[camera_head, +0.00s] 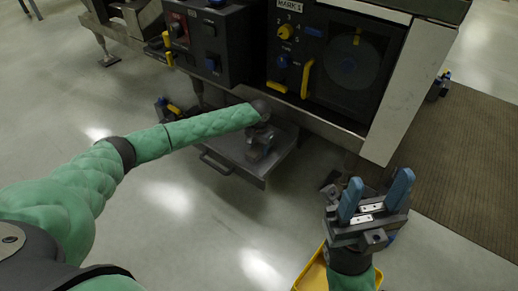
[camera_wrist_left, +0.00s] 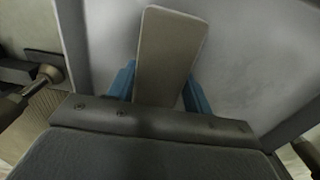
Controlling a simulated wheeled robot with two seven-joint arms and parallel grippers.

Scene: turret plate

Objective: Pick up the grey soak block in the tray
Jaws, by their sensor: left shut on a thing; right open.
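The grey soak block (camera_wrist_left: 168,50) shows in the left wrist view as a grey-beige slab between the two blue fingers of my left gripper (camera_wrist_left: 160,92). The gripper is shut on it. Behind the block is the pale grey floor of the tray (camera_wrist_left: 235,50); I cannot tell whether the block touches it. In the head view my left gripper (camera_head: 258,150) is over the tray (camera_head: 228,160), and the block is hidden there. My right gripper (camera_head: 376,202) is open and empty, its blue fingers pointing up, to the right of the tray.
The dark machine (camera_head: 345,60) with knobs and yellow handles overhangs the tray from behind. Its light side panel (camera_head: 405,100) stands at the right. A yellow container (camera_head: 312,275) is beneath my right gripper. A brown mat (camera_head: 470,160) lies at the right. Floor in front is clear.

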